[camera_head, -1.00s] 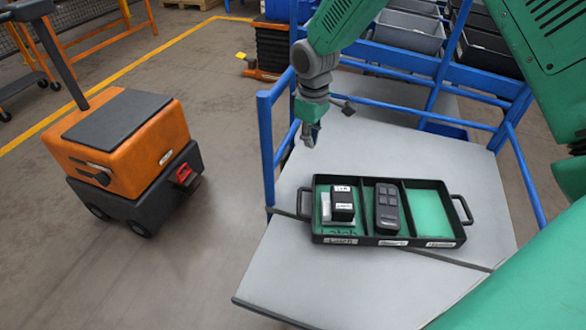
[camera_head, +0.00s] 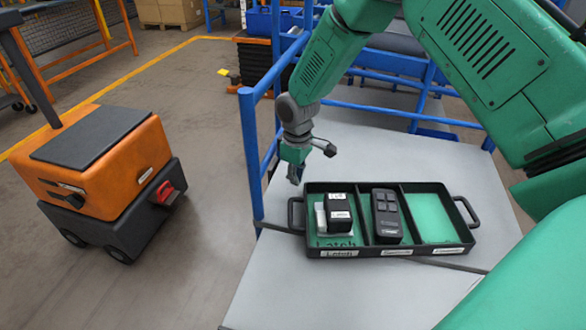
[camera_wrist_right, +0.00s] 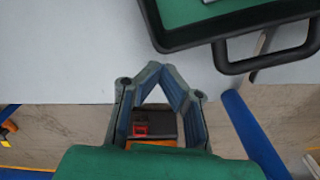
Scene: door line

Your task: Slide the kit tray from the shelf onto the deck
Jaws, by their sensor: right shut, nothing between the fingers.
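The kit tray (camera_head: 415,249) is black with green compartment floors and a loop handle at each end. It lies flat on the grey surface, over a dark seam. A small black box (camera_head: 339,218) and a pale piece are in its left compartment, a black keypad device (camera_head: 387,222) in the middle; the right one is empty. My right gripper (camera_head: 294,178) is shut and empty, just behind the tray's left handle (camera_head: 293,213). In the wrist view the right fingertips (camera_wrist_right: 154,66) meet, apart from the tray corner and handle (camera_wrist_right: 268,64). My left gripper is out of view.
The grey surface (camera_head: 400,155) extends behind the tray, bordered by blue rails (camera_head: 251,150) at left and back. An orange and black cart (camera_head: 95,165) stands on the open floor at left. Dark bins on blue racks stand behind.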

